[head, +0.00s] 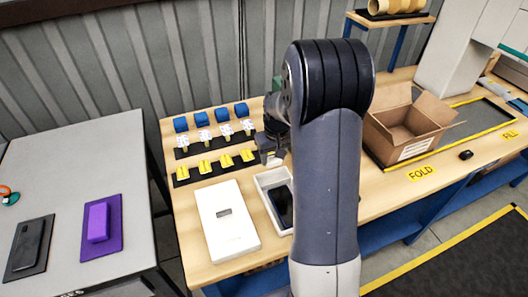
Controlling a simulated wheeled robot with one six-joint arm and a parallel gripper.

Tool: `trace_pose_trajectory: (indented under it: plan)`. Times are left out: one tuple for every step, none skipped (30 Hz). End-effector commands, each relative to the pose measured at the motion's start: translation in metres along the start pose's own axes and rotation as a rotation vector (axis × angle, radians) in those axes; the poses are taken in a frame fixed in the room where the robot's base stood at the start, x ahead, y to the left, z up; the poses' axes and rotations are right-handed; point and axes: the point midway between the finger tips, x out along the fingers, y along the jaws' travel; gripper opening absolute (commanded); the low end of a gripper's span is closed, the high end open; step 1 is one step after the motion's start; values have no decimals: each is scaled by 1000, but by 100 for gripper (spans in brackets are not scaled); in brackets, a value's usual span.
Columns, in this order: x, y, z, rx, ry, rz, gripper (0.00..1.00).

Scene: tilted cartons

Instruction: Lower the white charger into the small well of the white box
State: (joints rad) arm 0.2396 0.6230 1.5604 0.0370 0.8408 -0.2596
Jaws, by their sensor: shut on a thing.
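The white box (263,196) stands open on the wooden bench, partly hidden behind my arm. A dark phone-like slab lies in it; the small well is hard to make out. My gripper (272,152) is above the far end of the box, partly covered by my own arm. It is shut on a small pale thing, apparently the white charger (279,160), of which little shows. I cannot tell the gap between it and the box.
Black strips hold yellow pieces (204,167) and white pieces (204,137); blue blocks (201,118) stand behind. An open carton (405,130) is at right. A grey table (75,160) is at left.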

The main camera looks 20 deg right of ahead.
Motion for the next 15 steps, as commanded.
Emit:
trace_pose_trajectory:
  plan:
    - [5, 0, 1, 0, -1, 0, 24]
    - [7, 0, 1, 0, -1, 0, 24]
    - [10, 0, 1, 0, -1, 0, 24]
    - [12, -1, 2, 0, -1, 0, 24]
    - [14, -1, 2, 0, -1, 0, 24]
    - [18, -1, 2, 0, -1, 0, 24]
    - [21, -1, 3, 0, -1, 0, 24]
    - [24, -1, 3, 0, -1, 0, 24]
    - [28, -1, 4, 0, -1, 0, 24]
    - [30, -1, 4, 0, -1, 0, 24]
    - [34, -1, 4, 0, 0, 0, 24]
    - [38, -1, 5, 0, 0, 0, 24]
    - [41, -1, 5, 0, 0, 0, 24]
    - [44, -1, 5, 0, 0, 0, 24]
    - [48, -1, 6, 1, 0, 0, 24]
